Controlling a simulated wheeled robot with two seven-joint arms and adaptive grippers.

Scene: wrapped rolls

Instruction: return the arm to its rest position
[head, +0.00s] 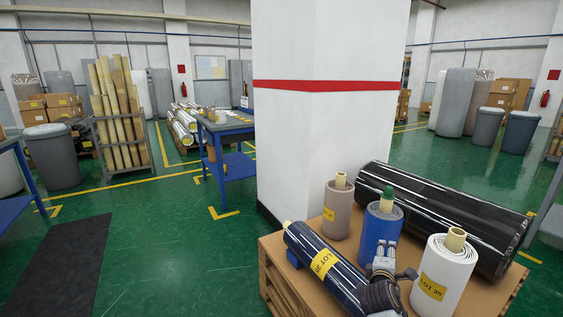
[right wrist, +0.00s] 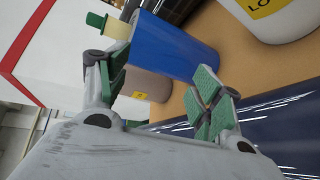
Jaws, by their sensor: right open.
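My right gripper (head: 384,254) is open and empty, over the near part of the pallet box. In the right wrist view its green-padded fingers (right wrist: 162,88) are spread apart, with no roll between the pads. An upright blue roll (head: 383,225) with a green-capped core (head: 388,194) stands just beyond the gripper. The blue roll (right wrist: 178,48) and the green cap (right wrist: 97,20) also show past the fingers in the right wrist view. The gripper hides the lower front of the blue roll in the head view. My left gripper is not in view.
On the box top (head: 322,262) stand a taupe roll (head: 338,212) and a white roll (head: 442,278). A dark wrapped roll (head: 322,268) lies at the front and a large black one (head: 445,220) behind. A white pillar (head: 325,120) rises behind.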

